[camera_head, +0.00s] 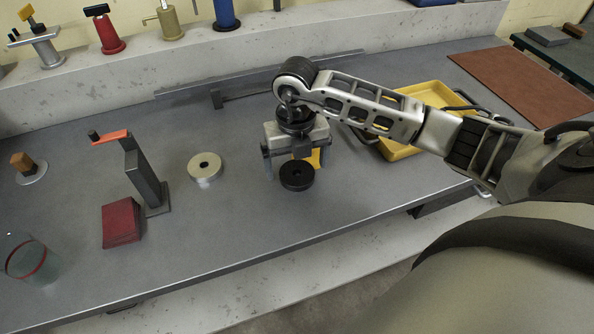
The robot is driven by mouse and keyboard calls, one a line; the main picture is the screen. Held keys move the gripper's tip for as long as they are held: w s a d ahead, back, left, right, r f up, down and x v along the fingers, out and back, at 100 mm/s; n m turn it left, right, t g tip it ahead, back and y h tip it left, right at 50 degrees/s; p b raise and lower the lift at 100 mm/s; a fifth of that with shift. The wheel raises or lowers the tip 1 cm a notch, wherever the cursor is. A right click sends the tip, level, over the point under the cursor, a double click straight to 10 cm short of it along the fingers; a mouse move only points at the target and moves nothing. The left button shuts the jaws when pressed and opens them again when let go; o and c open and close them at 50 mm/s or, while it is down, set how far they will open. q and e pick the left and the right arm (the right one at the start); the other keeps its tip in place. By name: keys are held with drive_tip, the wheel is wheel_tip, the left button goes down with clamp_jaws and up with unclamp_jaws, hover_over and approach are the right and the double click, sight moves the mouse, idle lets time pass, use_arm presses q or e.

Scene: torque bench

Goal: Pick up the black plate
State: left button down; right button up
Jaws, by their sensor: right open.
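The black plate (297,177) is a round disc with a hole in its middle, lying on the grey bench near the centre of the view. My right gripper (294,165) points down just behind the plate. Its fingers are apart, with nothing seen held between them. The near part of the plate is clear to see; I cannot tell whether a finger touches its far edge. My left gripper is out of view.
Further left are a dark post with an orange handle (110,137), a red block (121,226) and a clear cup (30,262). An orange-yellow piece (314,159) shows beside the gripper. A yellow tray (434,91) stands right.

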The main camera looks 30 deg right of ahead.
drive_tip(key=shift+f, duration=0.85)
drive_tip(key=c, duration=1.2)
drive_tip(key=shift+r, duration=0.1)
drive_tip(key=shift+c, duration=1.4)
